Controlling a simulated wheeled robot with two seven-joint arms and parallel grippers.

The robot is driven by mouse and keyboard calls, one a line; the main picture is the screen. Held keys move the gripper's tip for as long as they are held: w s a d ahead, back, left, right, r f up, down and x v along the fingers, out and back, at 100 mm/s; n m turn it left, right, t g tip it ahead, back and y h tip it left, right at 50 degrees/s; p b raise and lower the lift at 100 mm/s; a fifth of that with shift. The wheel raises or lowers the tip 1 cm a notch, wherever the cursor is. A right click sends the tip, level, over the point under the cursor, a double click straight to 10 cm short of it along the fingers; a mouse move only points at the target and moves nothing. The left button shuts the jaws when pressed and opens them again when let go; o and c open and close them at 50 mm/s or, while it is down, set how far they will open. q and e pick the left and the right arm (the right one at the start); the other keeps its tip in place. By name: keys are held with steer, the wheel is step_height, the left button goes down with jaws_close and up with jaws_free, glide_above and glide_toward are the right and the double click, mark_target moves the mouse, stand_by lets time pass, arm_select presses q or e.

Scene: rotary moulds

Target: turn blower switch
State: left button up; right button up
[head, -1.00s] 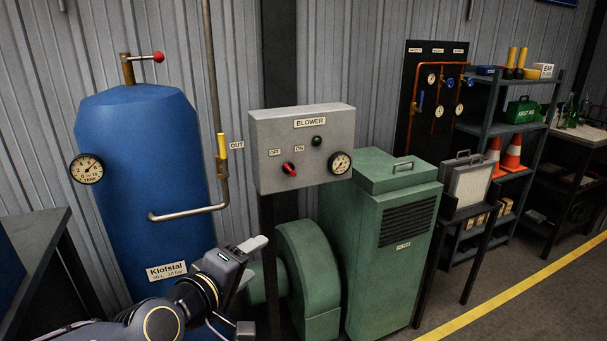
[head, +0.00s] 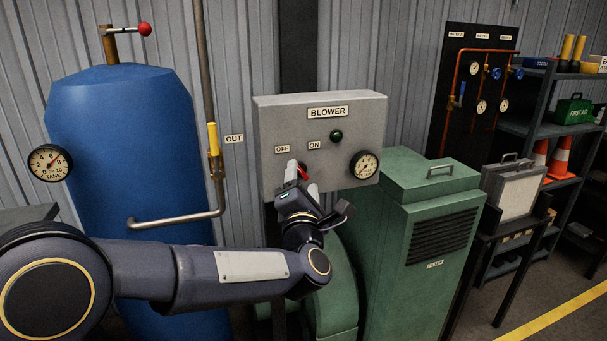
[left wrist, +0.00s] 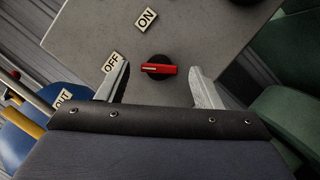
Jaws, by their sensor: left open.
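The grey blower box (head: 362,112) hangs in the middle of the head view, with OFF and ON labels, a dark green lamp (head: 336,135) and a gauge (head: 364,164). Its red switch (head: 303,173) is partly hidden behind my left gripper (head: 302,178). In the left wrist view the red switch handle (left wrist: 159,70) on its black base lies between the two fingertips of my left gripper (left wrist: 157,85), with space on both sides. The gripper is open. The OFF label (left wrist: 112,62) is beside the left finger and the ON label (left wrist: 146,19) is farther up. My right gripper is out of view.
A blue tank (head: 125,110) with a gauge stands at the left. A pipe with a yellow-handled valve (head: 213,140) runs between tank and box. A green filter cabinet (head: 420,215) stands below right of the box. Shelves with cones stand farther right.

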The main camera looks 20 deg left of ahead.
arm_select(q)
steer(key=shift+x, duration=0.95)
steer(key=c, duration=1)
steer(key=shift+m, duration=0.4)
steer(key=shift+r+m+g+h+p, duration=0.2)
steer(key=shift+m+g+h+p, duration=0.25)
steer(key=shift+m+p, duration=0.45)
steer(key=shift+r+m+h+p, duration=0.2)
steer(key=shift+m+p, duration=0.4)
steer(key=shift+m, duration=0.5)
steer(key=m+g+p, duration=0.2)
steer(key=m+p, duration=0.2)
steer(key=p, duration=0.2)
steer(key=m+g+p, duration=0.2)
steer(key=m+p, duration=0.2)
steer(key=p, duration=0.2)
steer(key=shift+r+p, duration=0.1)
steer(key=shift+p, duration=0.3)
steer(key=shift+o, duration=0.2)
steer(key=shift+f+m+p, duration=0.2)
steer(key=shift+m+p, duration=0.3)
steer(key=shift+p, duration=0.45)
